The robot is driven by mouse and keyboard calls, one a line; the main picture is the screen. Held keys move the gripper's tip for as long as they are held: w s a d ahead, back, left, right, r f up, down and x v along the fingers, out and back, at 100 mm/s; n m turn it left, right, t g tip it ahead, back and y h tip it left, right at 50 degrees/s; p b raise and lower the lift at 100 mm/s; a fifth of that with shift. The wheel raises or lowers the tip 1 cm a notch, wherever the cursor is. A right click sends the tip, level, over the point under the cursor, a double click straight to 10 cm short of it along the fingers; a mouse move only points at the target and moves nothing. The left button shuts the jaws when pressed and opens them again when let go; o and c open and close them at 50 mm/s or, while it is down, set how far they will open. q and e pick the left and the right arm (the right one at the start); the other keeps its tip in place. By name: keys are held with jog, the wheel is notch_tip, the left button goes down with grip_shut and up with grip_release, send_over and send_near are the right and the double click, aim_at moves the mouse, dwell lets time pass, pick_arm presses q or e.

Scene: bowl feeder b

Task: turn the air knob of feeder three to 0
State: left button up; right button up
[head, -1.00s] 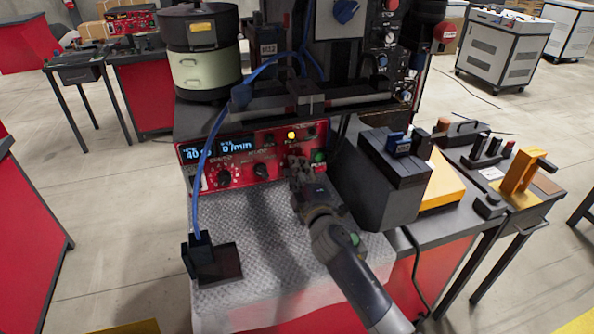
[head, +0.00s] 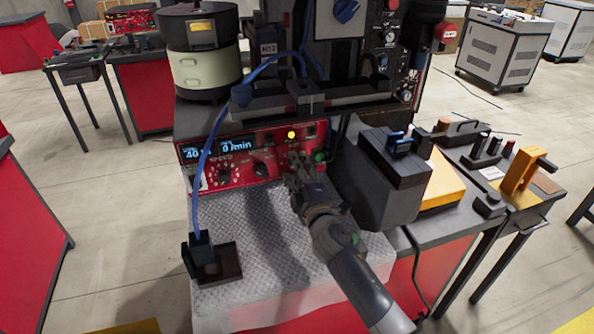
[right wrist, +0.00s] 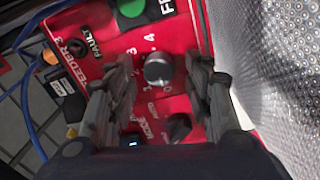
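The red feeder front panel (head: 247,150) has a lit display and several knobs. In the right wrist view the panel is marked FEEDER 3, and a grey round knob (right wrist: 158,69) sits on it beside a printed number scale. I cannot read which number the knob points to. My right gripper (head: 299,165) is at the panel's right part and hides that knob in the head view. In the right wrist view its two fingers (right wrist: 160,75) stand apart on either side of the knob, with gaps visible. My left gripper is not in view.
A black MODE knob (right wrist: 180,126) and a green button (right wrist: 131,8) are close to the grey knob. A dark grey box (head: 385,185) stands right of my right gripper. A blue cable (head: 205,165) hangs across the panel's left side. The textured mat (head: 265,270) in front is mostly clear.

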jog(key=v, duration=1.2)
dwell(0.5)
